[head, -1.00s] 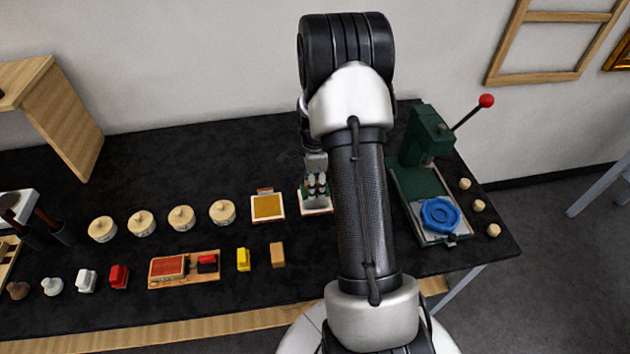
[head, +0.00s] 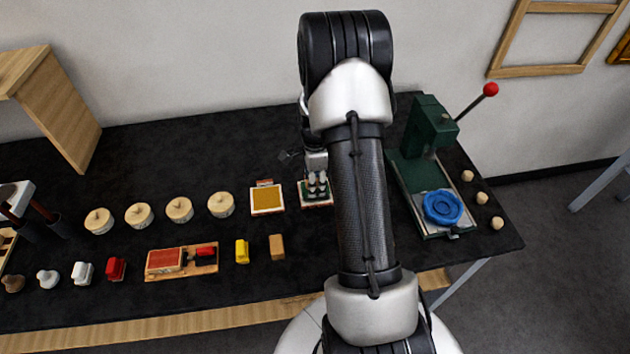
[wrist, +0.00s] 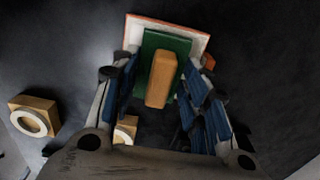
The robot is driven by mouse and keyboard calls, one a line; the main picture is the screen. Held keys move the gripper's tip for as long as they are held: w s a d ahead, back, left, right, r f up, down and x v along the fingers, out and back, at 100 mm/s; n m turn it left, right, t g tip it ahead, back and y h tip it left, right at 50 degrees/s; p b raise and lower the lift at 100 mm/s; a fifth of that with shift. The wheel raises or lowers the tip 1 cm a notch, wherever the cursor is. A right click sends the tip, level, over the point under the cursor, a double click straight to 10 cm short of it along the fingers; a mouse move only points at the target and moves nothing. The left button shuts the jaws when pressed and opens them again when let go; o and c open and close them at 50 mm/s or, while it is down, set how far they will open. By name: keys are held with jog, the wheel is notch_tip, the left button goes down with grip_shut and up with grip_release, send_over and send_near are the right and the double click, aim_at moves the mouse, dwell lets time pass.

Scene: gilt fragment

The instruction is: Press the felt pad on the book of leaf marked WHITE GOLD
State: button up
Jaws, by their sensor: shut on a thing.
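My gripper (head: 316,192) is at the back of the bench, over a book of leaf (head: 304,204), partly behind my own arm. In the wrist view my gripper (wrist: 160,95) is shut on the felt pad, a green pad (wrist: 180,46) with a wooden handle (wrist: 161,80). The book (wrist: 199,39) shows past the pad as a pale page with a reddish edge. Whether the pad touches the page I cannot tell. No lettering is readable on this book. A second book (head: 267,199), with a gold-coloured page, lies just left of it.
Several round lidded wooden pots (head: 179,210) stand in a row on the left. In front are a red pad on a board (head: 165,260), a yellow block (head: 242,251) and a tan block (head: 277,247). A green press (head: 430,130) with a blue ring (head: 442,207) stands right.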

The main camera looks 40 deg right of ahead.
jog(key=shift+f+b, duration=0.35)
jog(key=shift+f, duration=0.25)
dwell(1.2)
jog(key=shift+r, duration=0.1)
jog(key=shift+r+p, duration=2.35)
jog(key=shift+r, duration=1.1)
